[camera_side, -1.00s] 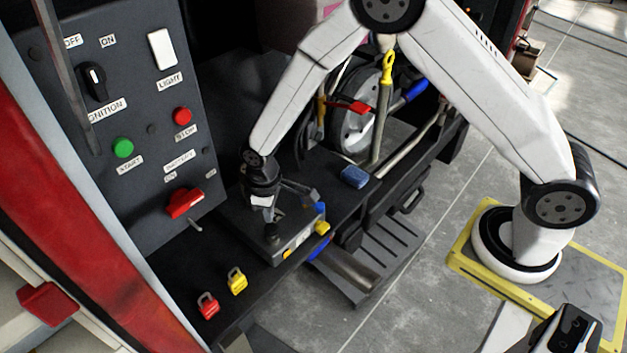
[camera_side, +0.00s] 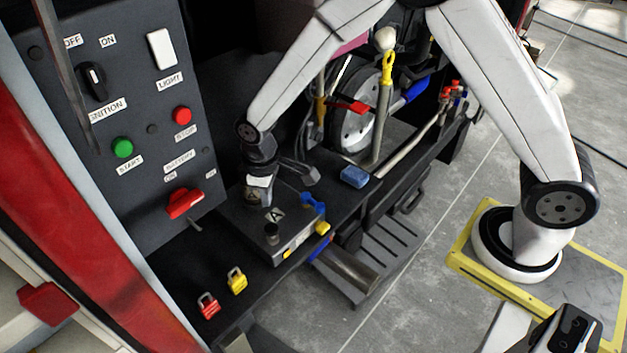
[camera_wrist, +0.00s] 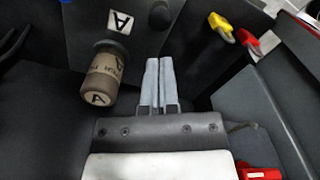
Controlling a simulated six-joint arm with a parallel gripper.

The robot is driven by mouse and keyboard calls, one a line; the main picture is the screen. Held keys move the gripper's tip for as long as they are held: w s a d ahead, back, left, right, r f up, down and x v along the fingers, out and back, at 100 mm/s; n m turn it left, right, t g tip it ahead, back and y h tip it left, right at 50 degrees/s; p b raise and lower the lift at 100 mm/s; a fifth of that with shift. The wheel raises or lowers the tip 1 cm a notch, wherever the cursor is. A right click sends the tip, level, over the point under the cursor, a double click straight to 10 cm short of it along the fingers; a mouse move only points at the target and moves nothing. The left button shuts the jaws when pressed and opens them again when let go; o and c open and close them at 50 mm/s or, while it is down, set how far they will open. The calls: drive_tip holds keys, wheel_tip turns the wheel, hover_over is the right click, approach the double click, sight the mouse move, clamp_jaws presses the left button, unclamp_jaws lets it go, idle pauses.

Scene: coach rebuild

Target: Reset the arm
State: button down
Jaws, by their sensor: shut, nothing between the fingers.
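My gripper shows in the wrist view (camera_wrist: 156,85) with its two grey fingers side by side, shut and empty. Right beside the fingers, to their left, a brownish cylinder (camera_wrist: 100,78) labelled "A" sits by a white "A" tag (camera_wrist: 120,22). I cannot tell whether the gripper touches it. In the side view my arm reaches from the upper right down to the dark box (camera_side: 292,238) on the black shelf. Its dark wrist is over the box's back left part, and the fingertips cannot be made out there.
A control panel (camera_side: 112,205) with a red battery switch (camera_side: 185,203) stands left of the wrist. A red padlock (camera_side: 208,306) and a yellow padlock (camera_side: 237,281) are at the shelf front. A blue block (camera_side: 354,177), a reel (camera_side: 350,128) and hoses are to the right.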

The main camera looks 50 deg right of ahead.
drive_tip(key=s+d+r+m+t, duration=0.2)
drive_tip(key=s+d+r+m, duration=0.4)
drive_tip(key=s+d, duration=0.8)
wheel_tip(320, 180, up, 2)
drive_tip(key=shift+s+r+t, duration=0.2)
drive_tip(key=shift+r+t, duration=0.05)
drive_tip(key=shift+t, duration=0.05)
idle(1.3)
